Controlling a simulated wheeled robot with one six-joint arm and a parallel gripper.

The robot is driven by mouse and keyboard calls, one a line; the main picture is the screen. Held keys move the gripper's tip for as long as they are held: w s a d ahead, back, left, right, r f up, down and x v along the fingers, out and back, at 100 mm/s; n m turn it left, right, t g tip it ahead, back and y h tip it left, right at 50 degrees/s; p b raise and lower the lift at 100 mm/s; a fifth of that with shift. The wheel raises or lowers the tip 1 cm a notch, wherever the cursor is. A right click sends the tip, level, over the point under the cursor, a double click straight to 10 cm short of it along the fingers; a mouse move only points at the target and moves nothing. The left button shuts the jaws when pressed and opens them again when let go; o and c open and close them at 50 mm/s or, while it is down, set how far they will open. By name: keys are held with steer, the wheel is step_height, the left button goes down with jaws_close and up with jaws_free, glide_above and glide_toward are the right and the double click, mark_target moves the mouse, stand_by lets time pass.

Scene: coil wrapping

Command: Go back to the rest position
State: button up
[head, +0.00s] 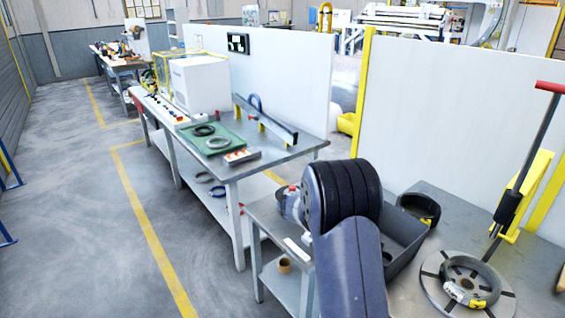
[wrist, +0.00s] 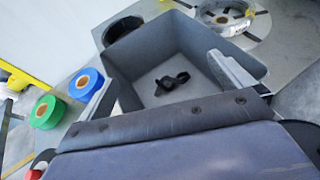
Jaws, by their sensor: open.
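My gripper (wrist: 166,90) shows in the wrist view with its two grey fingers wide apart and nothing between them. It is over a grey bin (wrist: 222,37), and a small black item (wrist: 172,84) lies on the bin floor beyond the fingers. In the head view my dark arm stands in the foreground and hides the gripper. The same grey bin (head: 406,240) shows partly behind the arm on the right.
A black ring (head: 419,208) is by the bin. A wrapped coil (head: 466,284) lies on a round slotted plate near a red-handled lever (head: 525,150). Green (wrist: 45,112) and blue tape rolls (wrist: 84,82) are left of the bin. A workbench (head: 270,157) stands behind; the left floor is clear.

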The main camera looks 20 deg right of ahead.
steer(key=p+x, duration=0.2)
steer(key=x, duration=0.6)
steer(key=r+p, duration=0.1)
steer(key=r, duration=0.1)
steer(key=d+r+p, duration=0.1)
steer(key=r+p, duration=0.1)
steer(key=shift+d+r, duration=0.1)
steer(key=shift+r, duration=0.15)
